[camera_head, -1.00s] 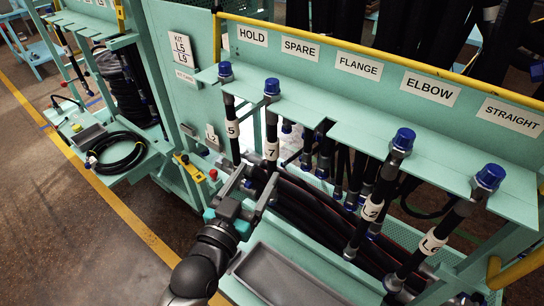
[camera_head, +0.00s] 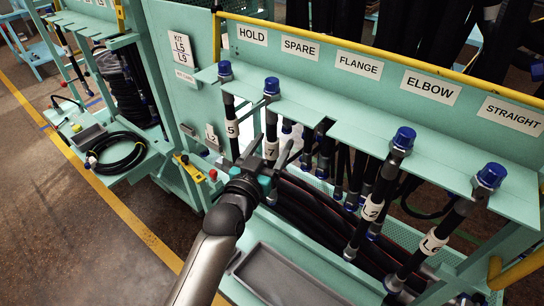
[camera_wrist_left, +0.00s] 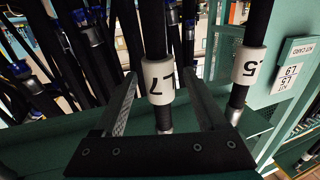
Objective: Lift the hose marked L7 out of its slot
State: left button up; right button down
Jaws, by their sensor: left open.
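The hose marked L7 (camera_head: 271,118) hangs upright in its slot in the green rack shelf, its blue cap above the shelf and its white label, showing a 7, below. The label also shows upside down in the left wrist view (camera_wrist_left: 158,82). My left gripper (camera_head: 271,147) is open, with one finger on each side of the hose near the label. In the left wrist view, the hose stands between the two fingers (camera_wrist_left: 159,76), with gaps visible on both sides. My right gripper is not in view.
The hose marked 5 (camera_head: 231,118) hangs close to the left. Hoses L2 (camera_head: 369,208) and L6 (camera_head: 432,243) hang to the right. The green shelf (camera_head: 340,125) runs above the gripper. A grey tray (camera_head: 250,268) lies below, near my forearm.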

pick_arm(q)
grip_shut()
dwell(0.6)
jog(key=shift+r, duration=0.1)
